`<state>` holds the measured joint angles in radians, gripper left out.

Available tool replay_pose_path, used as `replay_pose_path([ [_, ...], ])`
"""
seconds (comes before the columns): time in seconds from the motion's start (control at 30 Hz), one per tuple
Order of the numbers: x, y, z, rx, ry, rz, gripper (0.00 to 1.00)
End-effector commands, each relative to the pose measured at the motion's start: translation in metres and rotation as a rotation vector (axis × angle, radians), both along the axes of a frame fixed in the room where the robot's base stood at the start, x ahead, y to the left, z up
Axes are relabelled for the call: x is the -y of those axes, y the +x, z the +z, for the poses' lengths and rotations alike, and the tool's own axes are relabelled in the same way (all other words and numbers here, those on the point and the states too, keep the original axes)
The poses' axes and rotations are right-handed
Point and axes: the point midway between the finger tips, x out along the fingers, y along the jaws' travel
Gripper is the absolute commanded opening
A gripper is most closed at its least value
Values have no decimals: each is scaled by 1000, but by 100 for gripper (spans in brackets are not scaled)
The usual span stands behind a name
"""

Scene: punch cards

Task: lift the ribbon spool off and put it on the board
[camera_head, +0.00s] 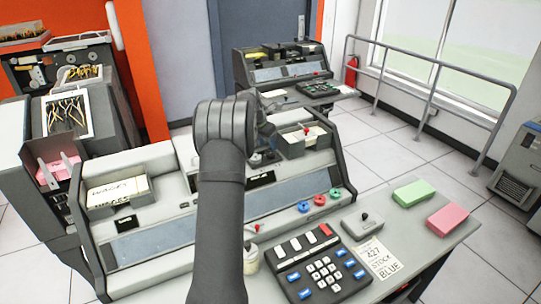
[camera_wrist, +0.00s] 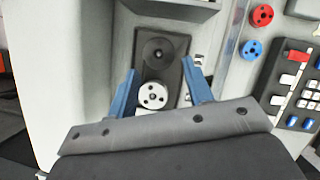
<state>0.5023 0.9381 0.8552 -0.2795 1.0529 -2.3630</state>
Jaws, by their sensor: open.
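A white spool (camera_wrist: 153,97) with small dark holes sits at the near end of a dark plate with rounded corners (camera_wrist: 180,46). A black round hub (camera_wrist: 158,52) is at the plate's far end. My gripper (camera_wrist: 159,66) is open over this plate, one blue finger on each side, with nothing held. The white spool lies between the fingers, close to the palm in the picture; I cannot tell the height gap. In the head view my arm hides the plate and the white spool, and a bit of the gripper (camera_head: 265,138) shows. I cannot tell which surface is the board.
Blue (camera_head: 304,207), red (camera_head: 320,200) and green (camera_head: 335,193) holed discs sit on the console to the right. A keypad (camera_head: 314,263), a small lever box (camera_head: 363,222), and green (camera_head: 413,193) and pink (camera_head: 453,219) card stacks stand nearby.

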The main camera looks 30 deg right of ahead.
Motion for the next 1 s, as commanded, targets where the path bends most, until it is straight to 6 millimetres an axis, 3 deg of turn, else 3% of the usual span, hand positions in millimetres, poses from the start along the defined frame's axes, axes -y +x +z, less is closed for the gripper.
replay_pose_path([
  [0.4,17,9,-45,0,1,0,47],
  [0.63,18,9,-47,1,0,0,47],
  [0.8,18,9,-47,1,0,0,19],
  [1.0,18,9,-47,1,0,0,19],
])
